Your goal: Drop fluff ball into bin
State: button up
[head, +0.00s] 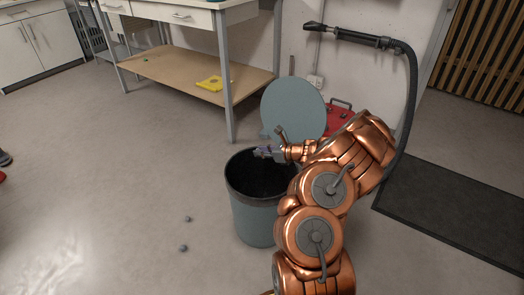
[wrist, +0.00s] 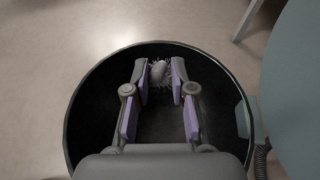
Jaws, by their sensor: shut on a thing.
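My gripper (head: 262,151) is over the open mouth of the bin in the head view. The wrist view shows my gripper (wrist: 160,88) shut on the fluff ball (wrist: 159,74), a small grey, fuzzy ball between the purple-padded fingertips. The bin (head: 254,213) is grey-blue with a dark inside, and its round lid (head: 293,105) stands open behind it. In the wrist view the bin's dark rim (wrist: 73,120) surrounds the gripper. The ball is hard to make out in the head view.
Two small grey balls (head: 183,248) lie on the floor left of the bin. A workbench (head: 180,75) with a yellow item (head: 212,84) on its lower shelf stands behind. A red case (head: 340,117) is behind the lid. A dark mat (head: 455,205) lies at right. The left floor is mostly clear.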

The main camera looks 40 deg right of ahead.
jog(key=shift+f+b, duration=0.7)
jog(key=shift+f, duration=0.5)
jog(key=o, duration=0.7)
jog(key=shift+o, duration=0.2)
jog(key=v, duration=1.2)
